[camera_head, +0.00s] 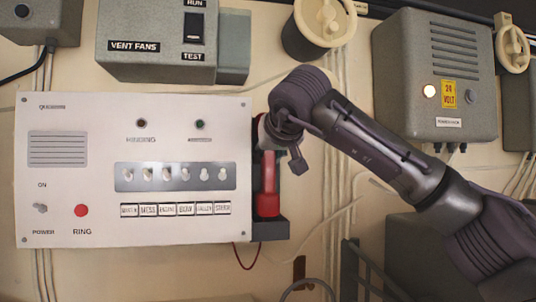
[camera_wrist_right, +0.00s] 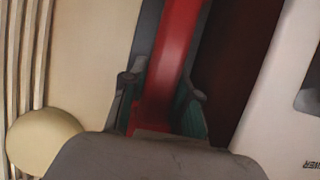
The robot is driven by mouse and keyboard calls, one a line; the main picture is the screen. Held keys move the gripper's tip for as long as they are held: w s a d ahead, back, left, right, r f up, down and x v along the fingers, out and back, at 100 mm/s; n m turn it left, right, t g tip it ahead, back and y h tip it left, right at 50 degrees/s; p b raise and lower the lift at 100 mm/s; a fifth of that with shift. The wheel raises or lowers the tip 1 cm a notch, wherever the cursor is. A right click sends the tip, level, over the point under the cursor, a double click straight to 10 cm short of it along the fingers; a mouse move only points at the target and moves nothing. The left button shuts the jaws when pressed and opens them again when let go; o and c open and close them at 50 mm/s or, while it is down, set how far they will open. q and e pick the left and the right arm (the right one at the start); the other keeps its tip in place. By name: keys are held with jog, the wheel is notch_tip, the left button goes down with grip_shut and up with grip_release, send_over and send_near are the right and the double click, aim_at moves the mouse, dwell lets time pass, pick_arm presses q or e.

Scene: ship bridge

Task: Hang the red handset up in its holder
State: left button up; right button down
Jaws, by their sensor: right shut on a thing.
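The red handset (camera_head: 267,190) is upright at the right side of the white intercom panel, and its lower end is at the dark grey holder (camera_head: 270,231). I cannot tell whether it rests in the holder or is just in front of it. My right gripper (camera_head: 268,145) is at the handset's upper part, where my wrist partly hides it. In the right wrist view my right gripper (camera_wrist_right: 162,100) is shut on the red handset (camera_wrist_right: 178,45), with a finger on each side. My left gripper is not in view.
The white intercom panel (camera_head: 90,115) with switches is left of the handset. A vent fans box (camera_head: 150,65) is above it. A grey 24 volt box (camera_head: 400,60) is at upper right. A thin red cord (camera_head: 246,262) hangs below the holder. Pipes run down the wall.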

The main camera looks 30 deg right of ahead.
aim_at(270, 170)
jog(key=shift+f+b, duration=0.85)
jog(key=shift+f, duration=0.95)
dwell(3.2)
jog(key=shift+f, duration=0.1)
dwell(0.9)
jog(key=c, duration=0.8)
grip_release()
notch_tip(270, 170, up, 9)
jog(key=shift+s+a+f, duration=0.1)
jog(key=shift+f, duration=0.05)
jog(key=shift+r, duration=0.65)
